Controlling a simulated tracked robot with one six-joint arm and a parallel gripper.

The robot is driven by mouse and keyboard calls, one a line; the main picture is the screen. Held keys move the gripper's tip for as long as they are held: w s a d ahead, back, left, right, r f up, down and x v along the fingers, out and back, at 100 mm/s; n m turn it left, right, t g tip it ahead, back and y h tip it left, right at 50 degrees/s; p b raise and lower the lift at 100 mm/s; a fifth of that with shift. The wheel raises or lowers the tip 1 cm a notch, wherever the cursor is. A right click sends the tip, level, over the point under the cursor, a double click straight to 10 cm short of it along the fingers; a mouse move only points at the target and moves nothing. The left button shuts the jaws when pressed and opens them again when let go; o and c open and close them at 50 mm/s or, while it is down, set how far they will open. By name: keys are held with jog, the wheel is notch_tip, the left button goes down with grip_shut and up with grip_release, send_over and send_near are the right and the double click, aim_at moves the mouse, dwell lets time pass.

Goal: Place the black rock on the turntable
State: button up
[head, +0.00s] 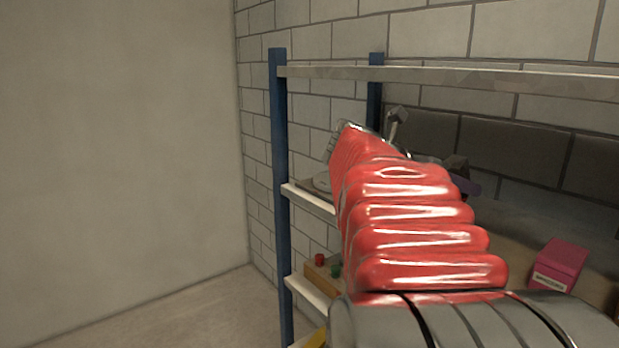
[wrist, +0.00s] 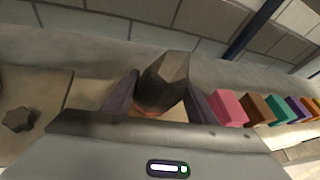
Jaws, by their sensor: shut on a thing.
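My gripper (wrist: 162,80) is shut on a dark, angular rock (wrist: 166,72), which sits between its two purple-grey fingers in the wrist view. The rock stands tall with a pointed top, and its lower end is partly hidden by the gripper body. In the head view my red-sleeved arm hides most of the gripper; a purple finger (head: 466,184) shows past it on the right. A grey round thing (head: 322,182) lies on the middle shelf, partly behind my arm; I cannot tell whether it is the turntable.
Another grey rock (wrist: 18,120) lies at the left of the wrist view. Several coloured blocks stand in a row at the right, beginning with a pink one (wrist: 226,107). A blue rack post (head: 279,190) stands left of my arm, and a brick wall is behind.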

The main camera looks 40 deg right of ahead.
jog(key=w+a+f+n+t, duration=0.1)
jog(key=w, duration=0.4)
jog(key=w+a+f+n+t, duration=0.2)
jog(key=w, duration=0.4)
jog(key=w+a+f+n+t+h, duration=0.1)
jog(key=w+f+t, duration=0.1)
jog(key=w, duration=0.4)
jog(key=shift+a+n, duration=0.4)
jog(key=w+a+f+n+t+y, duration=0.2)
jog(key=w+a+f+n+t, duration=0.55)
jog(key=w+a+f, duration=0.85)
jog(key=w+a+f+n+t+y, duration=0.1)
jog(key=a+f+n+t+y, duration=0.1)
jog(key=a+f, duration=0.3)
jog(key=w+a+f+n+t+y, duration=0.1)
jog(key=a+f, duration=0.4)
jog(key=a, duration=0.8)
jog(key=w+a+f+n+t+y, duration=0.1)
jog(key=a+f+n+t+y, duration=0.2)
jog(key=a, duration=0.6)
jog(key=shift+w+a+f+n+y, duration=0.4)
jog(key=shift+f+y, duration=0.3)
jog(key=shift+f, duration=0.25)
jog(key=shift+s, duration=0.1)
